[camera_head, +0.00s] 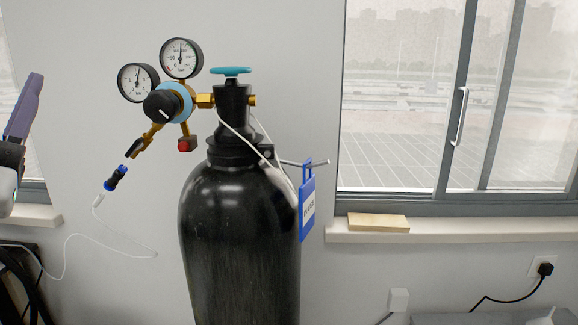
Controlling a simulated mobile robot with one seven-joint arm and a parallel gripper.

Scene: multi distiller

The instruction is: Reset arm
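Part of my gripper (24,108) shows at the left edge, with a purple-grey finger pointing up and a black and white body below it. Most of it is cut off by the frame, so its opening cannot be seen. It is apart from the black gas cylinder (240,245) in the middle. Nothing is seen held in the visible part.
A regulator (167,103) with two gauges sits on the cylinder's neck, below left of a teal valve wheel (231,71). A blue tag (307,208) hangs at right. A blue-black connector (116,178) with a white tube hangs below the regulator. A wooden block (378,222) lies on the windowsill (450,230).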

